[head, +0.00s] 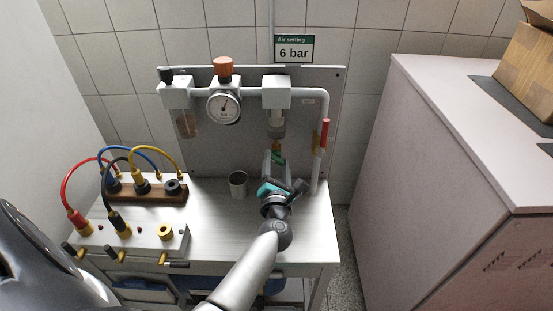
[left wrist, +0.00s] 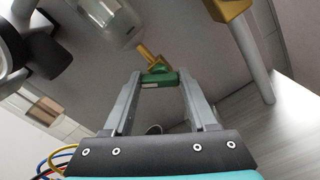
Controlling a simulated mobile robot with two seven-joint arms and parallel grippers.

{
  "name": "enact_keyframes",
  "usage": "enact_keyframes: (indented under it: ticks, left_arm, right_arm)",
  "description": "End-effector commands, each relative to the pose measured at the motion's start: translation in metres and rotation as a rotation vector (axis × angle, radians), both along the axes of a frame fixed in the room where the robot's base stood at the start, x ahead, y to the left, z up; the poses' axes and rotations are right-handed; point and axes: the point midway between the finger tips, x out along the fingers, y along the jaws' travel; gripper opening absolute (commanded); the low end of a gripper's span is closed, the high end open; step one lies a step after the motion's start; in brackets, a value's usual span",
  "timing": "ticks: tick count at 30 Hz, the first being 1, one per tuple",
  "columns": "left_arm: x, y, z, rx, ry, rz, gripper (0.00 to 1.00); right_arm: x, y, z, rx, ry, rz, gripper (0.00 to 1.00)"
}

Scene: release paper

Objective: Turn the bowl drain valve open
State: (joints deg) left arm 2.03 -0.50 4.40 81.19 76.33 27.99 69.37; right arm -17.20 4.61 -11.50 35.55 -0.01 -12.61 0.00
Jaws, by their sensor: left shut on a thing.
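The bowl drain valve is a small brass fitting with a green handle (left wrist: 160,79), below the clear bowl (left wrist: 110,20) of the right-hand unit on the panel. In the head view the green handle (head: 279,158) shows just under that bowl (head: 277,130). My left gripper (left wrist: 159,78) is shut on the green handle, with a finger at each end of it. In the head view my left gripper (head: 273,160) reaches up to the valve from below. The handle lies crosswise between the fingers. My right gripper is not in view.
A pressure gauge (head: 223,107) and a left-hand bowl (head: 186,124) are on the panel. A red-handled valve (head: 324,135) is on the right pipe. A metal cup (head: 238,185) stands left of my gripper. A cable box (head: 130,236) takes up the bench's left. A cabinet (head: 385,180) stands right.

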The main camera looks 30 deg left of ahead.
Motion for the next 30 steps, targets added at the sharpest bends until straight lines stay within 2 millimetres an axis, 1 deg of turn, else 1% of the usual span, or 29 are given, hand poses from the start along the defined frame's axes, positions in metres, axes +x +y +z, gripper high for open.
enact_keyframes:
  ticks: [3,21,30]
  left_arm:
    - [0.000,-0.001,0.000,0.094,0.063,0.001,0.02]
    - [0.000,-0.001,-0.002,0.569,0.353,-0.001,0.02]
    - [0.000,-0.002,-0.003,0.737,0.457,-0.002,0.02]
  right_arm:
    - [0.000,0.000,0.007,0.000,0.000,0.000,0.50]
    - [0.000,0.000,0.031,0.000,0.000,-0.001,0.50]
    - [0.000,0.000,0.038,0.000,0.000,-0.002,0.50]
